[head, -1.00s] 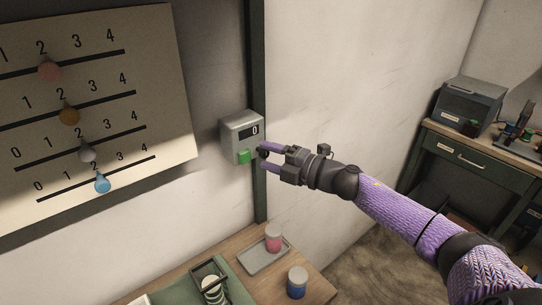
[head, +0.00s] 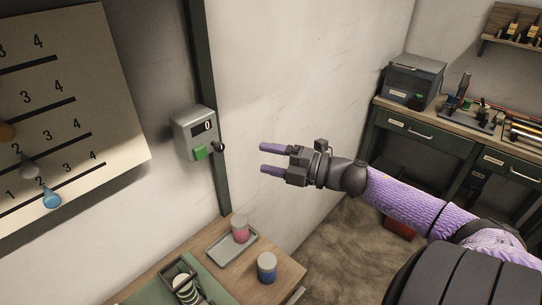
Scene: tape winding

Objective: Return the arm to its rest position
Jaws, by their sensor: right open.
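My right arm comes in from the lower right in the head view. Its right gripper (head: 264,159) is open and empty, its two purple fingers pointing left. It hangs in the air to the right of a grey wall box (head: 194,134), clear of it. The box has a small display reading 0, a green button (head: 200,153) and a dark knob or lever (head: 219,147) on its right side. My left gripper is not in view.
A board with numbered slider rows (head: 101,114) hangs at the left. Below is a wooden table (head: 284,271) with a grey tray (head: 217,258), a pink jar (head: 240,229) and a blue jar (head: 267,268). A workbench (head: 447,131) with a grey cabinet (head: 412,80) stands at the right.

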